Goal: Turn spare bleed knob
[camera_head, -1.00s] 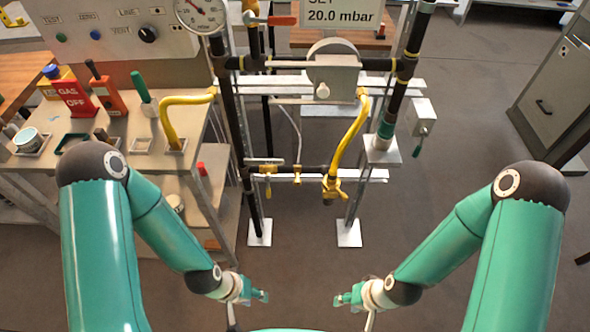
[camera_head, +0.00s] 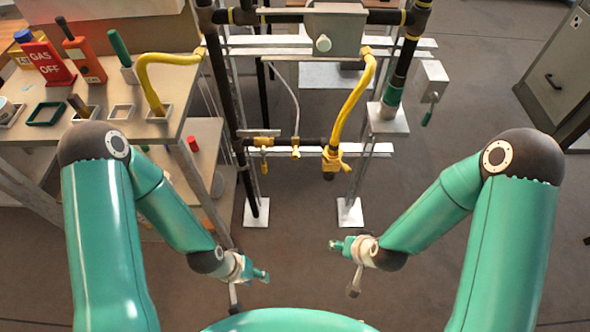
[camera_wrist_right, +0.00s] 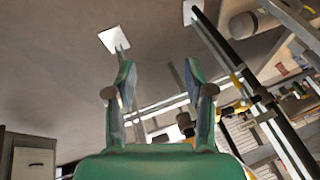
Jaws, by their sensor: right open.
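I cannot tell for sure which part is the spare bleed knob. A round white knob (camera_head: 322,44) sits on the front of the grey box (camera_head: 337,22) on the pipe frame. Small brass valves (camera_head: 295,147) sit on the low pipe. My left gripper (camera_head: 262,276) is in front of the frame, low and apart from it; its jaws are too small to judge. My right gripper (camera_head: 338,246) is also in front of the frame, touching nothing. In the right wrist view its fingers (camera_wrist_right: 160,82) are apart and empty, with blurred pipework beyond.
A bench (camera_head: 95,140) on the left holds a red gas-off sign (camera_head: 45,62), tools and a yellow hose (camera_head: 150,80). A grey box with a green lever (camera_head: 430,78) is on the frame's right. A grey cabinet (camera_head: 560,75) stands far right. The floor before the frame is clear.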

